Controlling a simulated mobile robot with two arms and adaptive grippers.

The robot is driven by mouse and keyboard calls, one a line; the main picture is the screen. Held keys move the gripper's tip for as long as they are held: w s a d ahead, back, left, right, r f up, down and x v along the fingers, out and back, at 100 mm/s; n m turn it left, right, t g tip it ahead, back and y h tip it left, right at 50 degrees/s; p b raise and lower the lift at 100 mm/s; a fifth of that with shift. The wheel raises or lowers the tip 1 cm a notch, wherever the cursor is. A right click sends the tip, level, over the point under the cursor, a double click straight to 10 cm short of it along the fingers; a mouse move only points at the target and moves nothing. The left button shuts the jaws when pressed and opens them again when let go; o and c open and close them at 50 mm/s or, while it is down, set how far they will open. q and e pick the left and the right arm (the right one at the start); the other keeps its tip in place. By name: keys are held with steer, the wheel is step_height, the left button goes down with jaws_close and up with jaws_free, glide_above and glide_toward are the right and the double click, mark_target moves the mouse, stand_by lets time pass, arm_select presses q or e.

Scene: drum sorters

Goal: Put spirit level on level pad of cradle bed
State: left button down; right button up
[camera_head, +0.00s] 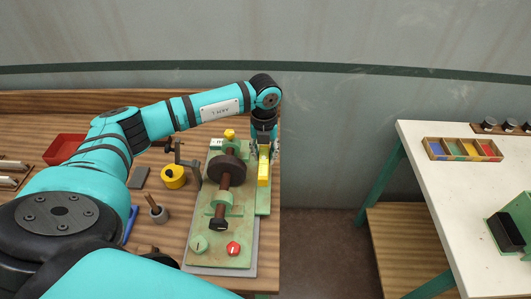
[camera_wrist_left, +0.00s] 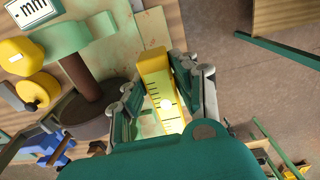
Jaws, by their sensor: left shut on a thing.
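My left gripper (camera_head: 264,148) points down over the right side of the green cradle bed (camera_head: 215,250). It is shut on the yellow spirit level (camera_head: 264,175), which also shows between the fingers in the left wrist view (camera_wrist_left: 153,68). The level stands out along a green strip (camera_head: 263,205) at the bed's right edge, which may be the level pad. I cannot tell whether the level touches it. A dark shaft with a thick disc (camera_head: 227,168) lies in the bed just left of the gripper. My right gripper is not in view.
A yellow round tool (camera_head: 173,176) and a small pot with a handle (camera_head: 157,212) stand left of the bed. A red bin (camera_head: 64,148) is at the back left. A white table (camera_head: 450,190) with a divided tray (camera_head: 461,149) stands right, across a floor gap.

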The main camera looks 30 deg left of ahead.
mark_target(264, 152)
arm_select(q)
steer(key=shift+w+f+b, duration=0.1)
steer(key=shift+f+b, duration=2.25)
steer(key=shift+f, duration=0.55)
steer(key=shift+f+b, duration=0.9)
steer(key=shift+f, duration=0.15)
steer(key=c, duration=1)
jaws_free()
steer(key=shift+o, duration=0.2)
step_height(264, 152, up, 12)
steer(key=shift+r, duration=0.1)
